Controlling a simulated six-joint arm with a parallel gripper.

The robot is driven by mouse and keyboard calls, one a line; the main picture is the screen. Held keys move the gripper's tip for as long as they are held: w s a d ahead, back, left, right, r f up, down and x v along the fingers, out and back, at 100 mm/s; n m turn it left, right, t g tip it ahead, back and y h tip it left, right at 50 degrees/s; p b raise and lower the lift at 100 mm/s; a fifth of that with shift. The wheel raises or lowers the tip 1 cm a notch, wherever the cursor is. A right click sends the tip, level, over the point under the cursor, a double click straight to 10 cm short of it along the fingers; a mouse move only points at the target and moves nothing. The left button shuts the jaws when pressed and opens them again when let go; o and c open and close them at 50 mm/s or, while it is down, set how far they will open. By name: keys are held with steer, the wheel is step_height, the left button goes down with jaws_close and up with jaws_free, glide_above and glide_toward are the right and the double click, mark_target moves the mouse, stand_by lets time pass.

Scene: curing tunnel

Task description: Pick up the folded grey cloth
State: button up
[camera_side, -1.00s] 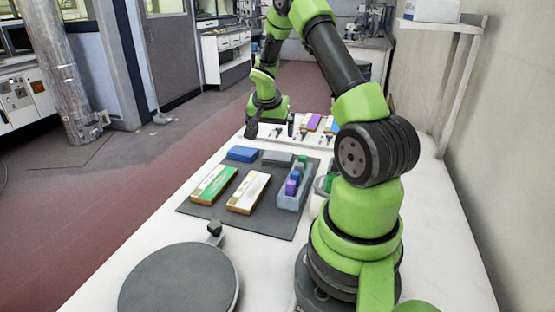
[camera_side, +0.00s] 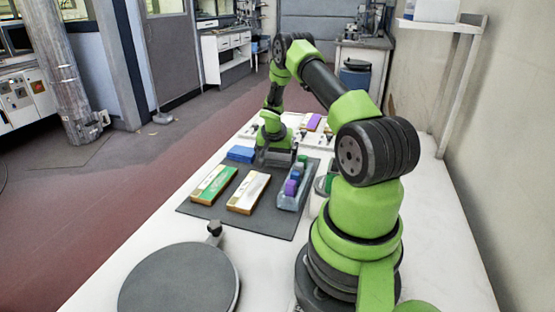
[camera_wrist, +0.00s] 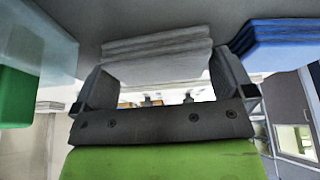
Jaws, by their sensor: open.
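The folded grey cloth (camera_wrist: 157,58) lies in layers between the two fingers of my gripper (camera_wrist: 160,72) in the wrist view. The fingers stand open, one on each side of it. I cannot tell whether either finger touches it. In the side view my gripper (camera_side: 277,154) is down at the back of the dark mat and hides most of the cloth.
A folded blue cloth (camera_side: 241,154) lies left of the gripper, also in the wrist view (camera_wrist: 278,38). Green (camera_side: 214,184) and white (camera_side: 249,192) boxes lie in front on the mat (camera_side: 262,226).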

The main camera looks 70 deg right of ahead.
mark_target(277, 156)
steer(key=c, duration=0.6)
steer(key=shift+o, duration=0.2)
step_height(277, 156, up, 10)
